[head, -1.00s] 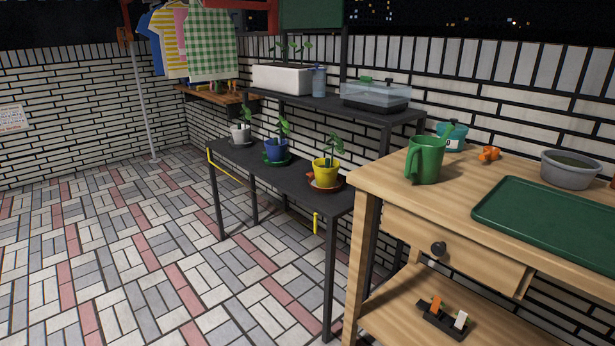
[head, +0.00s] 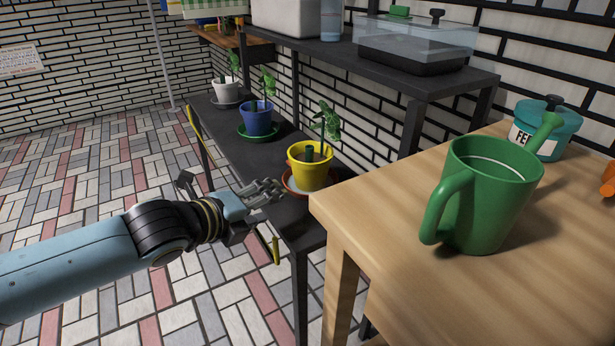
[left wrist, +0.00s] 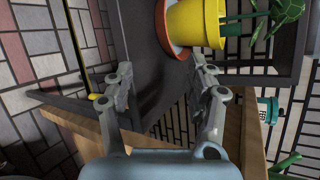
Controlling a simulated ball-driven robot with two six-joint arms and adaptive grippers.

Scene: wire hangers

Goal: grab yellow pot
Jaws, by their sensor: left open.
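The yellow pot (head: 309,169) holds a green plant and stands upright on a saucer (head: 290,183) at the near end of the dark shelf. It also shows at the top of the left wrist view (left wrist: 196,22), on a reddish-brown saucer (left wrist: 164,30). My left gripper (head: 272,190) is just left of the pot, over the shelf's near end. In the left wrist view its two fingers (left wrist: 160,82) are spread and empty, with the pot beyond the right fingertip. I cannot make out contact with the pot. My right gripper is not in view.
Blue (head: 257,118) and white (head: 226,89) pots stand farther along the shelf.

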